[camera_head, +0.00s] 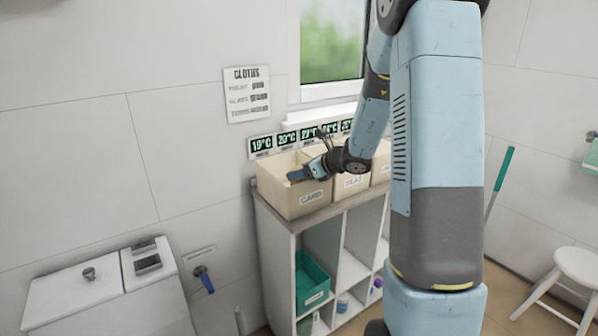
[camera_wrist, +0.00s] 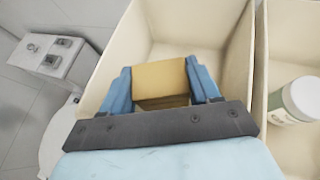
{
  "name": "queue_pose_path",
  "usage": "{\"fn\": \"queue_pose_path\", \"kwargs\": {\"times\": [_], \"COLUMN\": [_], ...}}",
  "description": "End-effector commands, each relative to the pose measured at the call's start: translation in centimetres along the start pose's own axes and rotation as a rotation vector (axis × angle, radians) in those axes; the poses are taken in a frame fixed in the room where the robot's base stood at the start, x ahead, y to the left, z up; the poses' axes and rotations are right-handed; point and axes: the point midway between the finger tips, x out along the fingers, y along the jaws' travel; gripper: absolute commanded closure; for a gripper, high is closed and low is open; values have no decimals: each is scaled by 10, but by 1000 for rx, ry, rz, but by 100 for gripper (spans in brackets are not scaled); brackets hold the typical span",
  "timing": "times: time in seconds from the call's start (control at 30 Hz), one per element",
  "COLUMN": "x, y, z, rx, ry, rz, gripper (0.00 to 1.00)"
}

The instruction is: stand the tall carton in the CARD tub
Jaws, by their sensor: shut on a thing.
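The CARD tub (camera_head: 283,203) is the cream, open-topped tub at the left end of the shelf top. In the wrist view its wall (camera_wrist: 225,55) surrounds the space under my gripper. My gripper (camera_head: 297,176) reaches over and into this tub from the right. In the wrist view my gripper (camera_wrist: 170,90) has its blue fingers closed on both sides of a tan carton (camera_wrist: 160,75). The carton is between the fingers, inside the tub's outline. I cannot tell whether its lower end touches the tub floor. The head view hides the carton behind the tub and gripper.
The GLAS tub (camera_head: 350,183) stands directly right of the CARD tub, and another cream tub beyond it. A white jar (camera_wrist: 302,100) is in the neighbouring tub. Temperature displays (camera_head: 287,138) line the wall behind. A green bin (camera_head: 312,285) sits on a lower shelf.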

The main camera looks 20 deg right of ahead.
Motion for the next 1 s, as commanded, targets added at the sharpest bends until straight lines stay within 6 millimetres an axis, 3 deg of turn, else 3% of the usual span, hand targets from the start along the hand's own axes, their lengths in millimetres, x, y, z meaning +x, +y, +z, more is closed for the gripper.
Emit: {"fn": "queue_pose_path", "kwargs": {"times": [0.3, 0.67, 1.0], "x": [0, -4, -62], "y": [0, 0, 0], "z": [0, 8, 12], "rx": [0, -1, -2], "ry": [0, -1, 0], "rz": [0, 0, -3], "gripper": [13, 13, 13]}}
